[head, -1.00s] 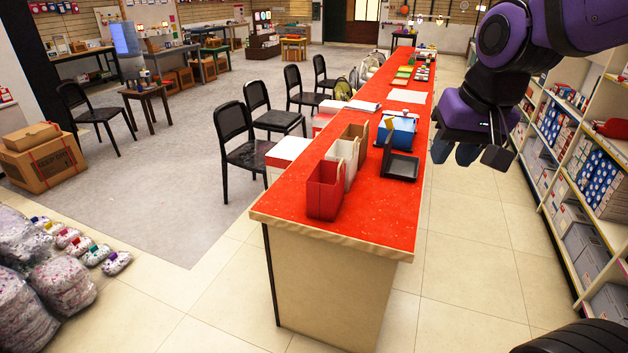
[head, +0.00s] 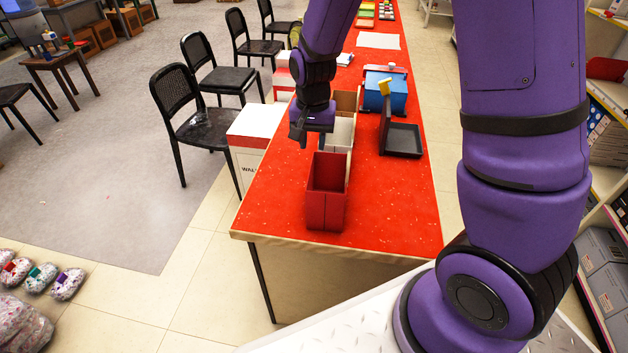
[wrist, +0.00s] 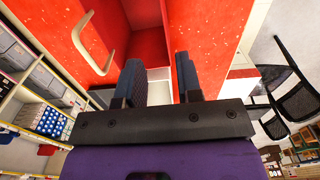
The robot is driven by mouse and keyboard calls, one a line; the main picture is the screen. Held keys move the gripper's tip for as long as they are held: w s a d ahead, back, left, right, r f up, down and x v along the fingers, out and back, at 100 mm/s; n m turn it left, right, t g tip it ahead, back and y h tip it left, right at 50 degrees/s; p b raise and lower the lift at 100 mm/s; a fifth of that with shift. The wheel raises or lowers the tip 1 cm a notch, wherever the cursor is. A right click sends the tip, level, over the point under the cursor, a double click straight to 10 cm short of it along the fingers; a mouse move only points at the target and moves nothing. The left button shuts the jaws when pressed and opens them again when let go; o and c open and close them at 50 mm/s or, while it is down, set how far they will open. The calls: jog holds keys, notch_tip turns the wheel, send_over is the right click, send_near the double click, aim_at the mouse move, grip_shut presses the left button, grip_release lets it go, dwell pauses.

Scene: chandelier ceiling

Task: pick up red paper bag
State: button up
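The red paper bag (head: 325,208) stands upright and open-topped on the red counter near its close end. My gripper (head: 308,142) points down just behind the bag's top, toward its left side in the head view. In the wrist view the fingers of my gripper (wrist: 160,82) are apart, with nothing clamped between them. The red bag's open inside (wrist: 150,48) lies beyond the fingertips there, with a beige handle off to the left. I cannot tell whether a finger touches the bag.
A white paper bag (head: 339,134) and a brown one (head: 346,103) stand close behind the red bag, partly hidden by my gripper. A black tray (head: 404,140) and a blue box (head: 386,91) sit to the right. Bare counter (head: 400,200) lies right of the red bag.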

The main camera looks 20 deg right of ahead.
aim_at(310, 175)
jog(key=shift+w+a+f, duration=0.1)
jog(key=shift+a+f, duration=0.1)
jog(key=shift+f, duration=2.6)
jog(key=shift+a+f, duration=0.15)
jog(key=shift+f, duration=2.6)
jog(key=shift+c, duration=0.5)
grip_shut()
